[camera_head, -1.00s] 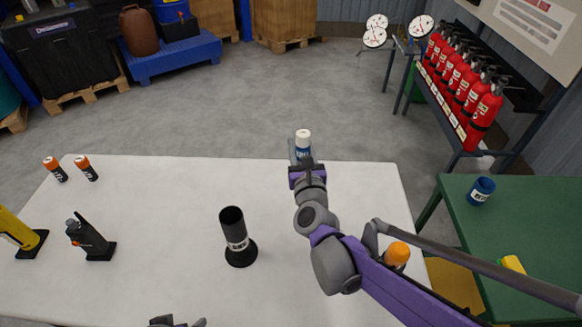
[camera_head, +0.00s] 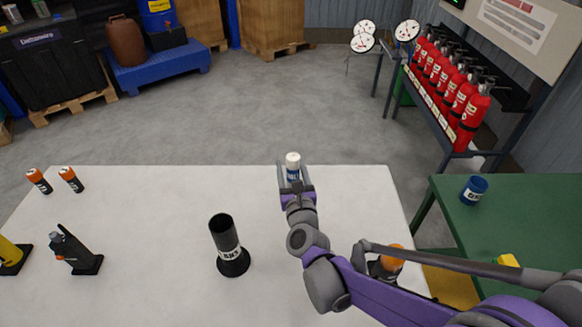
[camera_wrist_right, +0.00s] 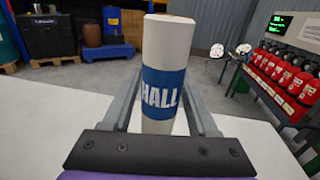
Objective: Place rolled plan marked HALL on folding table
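The rolled plan (camera_head: 293,168) is a white upright roll with a blue band. In the right wrist view the band on the plan (camera_wrist_right: 163,92) reads HALL. My right gripper (camera_head: 295,185) has its fingers on both sides of the roll and is shut on it. The plan shows at the far edge of the white-topped table (camera_head: 150,215), toward its right end. I cannot tell whether its lower end touches the tabletop. My left gripper is out of view.
A black holder (camera_head: 229,245), a radio-like device (camera_head: 74,250) and two orange-capped cylinders (camera_head: 70,180) stand on the white table. An orange-topped item (camera_head: 390,262) is partly behind my right arm. A green table (camera_head: 530,225) with a blue cup (camera_head: 473,190) is at right.

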